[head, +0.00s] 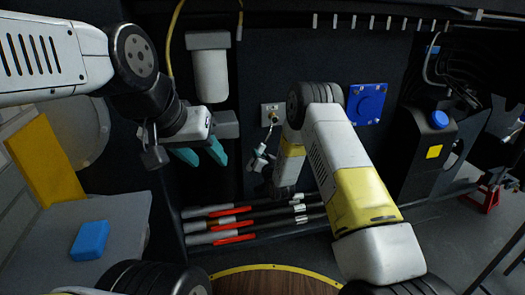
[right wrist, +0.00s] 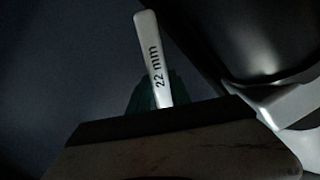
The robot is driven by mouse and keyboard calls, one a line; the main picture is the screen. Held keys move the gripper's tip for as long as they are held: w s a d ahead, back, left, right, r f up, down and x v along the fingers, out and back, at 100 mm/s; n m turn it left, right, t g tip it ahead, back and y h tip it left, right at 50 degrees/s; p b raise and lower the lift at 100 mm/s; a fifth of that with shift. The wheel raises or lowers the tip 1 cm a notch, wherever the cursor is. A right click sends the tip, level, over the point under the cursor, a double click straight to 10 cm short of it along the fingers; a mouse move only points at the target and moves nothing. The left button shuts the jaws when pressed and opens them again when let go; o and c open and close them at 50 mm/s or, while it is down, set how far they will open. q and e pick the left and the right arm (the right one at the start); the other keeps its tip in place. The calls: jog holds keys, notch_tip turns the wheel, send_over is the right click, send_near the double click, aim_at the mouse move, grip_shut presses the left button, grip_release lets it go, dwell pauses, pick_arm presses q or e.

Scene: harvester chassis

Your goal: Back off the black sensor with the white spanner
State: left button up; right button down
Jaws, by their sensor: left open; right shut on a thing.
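My right gripper (right wrist: 150,104) is shut on the white spanner (right wrist: 155,62); its handle, marked "22 mm", stands up past a dim teal finger in the right wrist view. In the head view my right forearm hides most of that gripper. A small pale plate with a brass-coloured fitting (head: 273,115) is on the dark wall beside my right wrist. A thin pale piece (head: 267,138) runs down from it; I cannot tell if this is the spanner. I cannot make out the black sensor clearly. My left gripper (head: 202,154), with teal fingers apart, is open and empty, to the left.
A white canister (head: 209,70) hangs above my left gripper. A blue square plate (head: 368,104) is on the wall at right, with a black tank (head: 423,150) beyond. Red-marked rods (head: 240,224) lie below. A blue block (head: 90,240) lies on a grey surface at left.

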jog(key=shift+d, duration=0.1)
jog(key=d+n, duration=0.1)
jog(key=w+d+f+n, duration=0.1)
jog(key=shift+d+f, duration=0.15)
jog(key=shift+d, duration=0.25)
jog(key=shift+n, duration=0.3)
jog(key=shift+w+d+f+n+h, duration=0.1)
jog(key=shift+w+d+n, duration=0.1)
jog(key=shift+d+n, duration=0.25)
jog(key=shift+w+d+f+n+h, duration=0.1)
jog(key=shift+w+d+f+n, duration=0.15)
jog(key=shift+d, duration=0.4)
jog(key=shift+w+d+n+h, duration=0.1)
jog(key=shift+w+d+n, duration=0.05)
jog(key=shift+d+n, duration=0.35)
jog(key=d+n, duration=0.1)
jog(key=w+d+n, duration=0.1)
jog(key=d, duration=0.1)
jog(key=shift+d+r, duration=0.1)
jog(key=shift+d, duration=0.05)
jog(key=shift+w+d, duration=0.1)
